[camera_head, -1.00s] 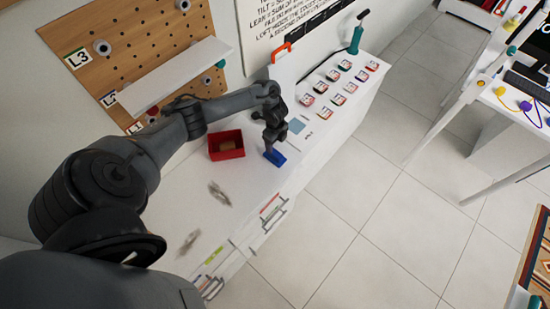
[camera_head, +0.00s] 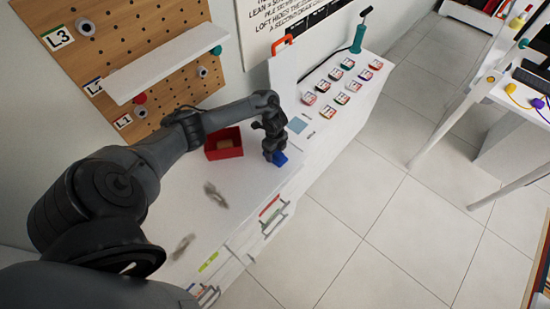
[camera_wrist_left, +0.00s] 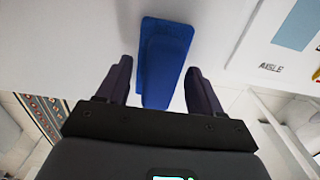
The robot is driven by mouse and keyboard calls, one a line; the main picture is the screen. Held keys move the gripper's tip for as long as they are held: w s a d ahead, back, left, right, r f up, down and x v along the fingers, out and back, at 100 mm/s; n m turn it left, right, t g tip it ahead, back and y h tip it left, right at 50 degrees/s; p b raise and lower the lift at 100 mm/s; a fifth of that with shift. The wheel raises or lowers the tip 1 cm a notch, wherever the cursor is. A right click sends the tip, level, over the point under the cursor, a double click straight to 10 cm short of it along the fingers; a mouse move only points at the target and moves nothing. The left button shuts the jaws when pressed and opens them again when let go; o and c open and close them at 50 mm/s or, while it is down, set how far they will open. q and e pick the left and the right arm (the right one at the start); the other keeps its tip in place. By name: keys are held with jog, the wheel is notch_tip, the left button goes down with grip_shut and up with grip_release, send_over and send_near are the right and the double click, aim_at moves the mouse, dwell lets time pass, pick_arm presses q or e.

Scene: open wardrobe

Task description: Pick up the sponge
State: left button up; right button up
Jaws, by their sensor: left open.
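The blue sponge (camera_head: 281,158) lies on the white worktop near its front edge, partly hidden by my left gripper in the head view. In the left wrist view the sponge (camera_wrist_left: 165,50) is a long blue block reaching between the two fingers. My left gripper (camera_head: 273,156) is open and points down at the sponge. In the left wrist view its fingers (camera_wrist_left: 158,78) stand on either side of the sponge's near part, with gaps visible. I cannot tell how far down the fingers reach beside it. My right gripper is not in view.
A red bin (camera_head: 224,154) with a brown thing inside stands just left of the gripper. A pegboard with a white shelf (camera_head: 165,64) is behind. Worktop in front of the bin holds two blurred grey things.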

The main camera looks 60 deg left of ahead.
aim_at(277, 152)
pick_arm(q)
jog(key=shift+f, duration=0.1)
jog(key=c, duration=0.7)
jog(key=shift+c, duration=0.2)
jog(key=shift+r, duration=0.55)
jog(key=r, duration=0.3)
jog(key=shift+w+d+r+p, duration=0.3)
jog(key=shift+p, duration=0.1)
jog(key=w+d+r, duration=0.2)
jog(key=w+d+r+p, duration=0.1)
jog(key=w+d+r, duration=0.1)
jog(key=d, duration=0.1)
jog(key=w+d+r+p, duration=0.1)
jog(key=w+d+r, duration=0.1)
jog(key=shift+d, duration=0.35)
grip_shut()
jog(key=shift+w+d+r, duration=0.2)
jog(key=shift+w+d, duration=0.15)
jog(key=shift+d, duration=0.1)
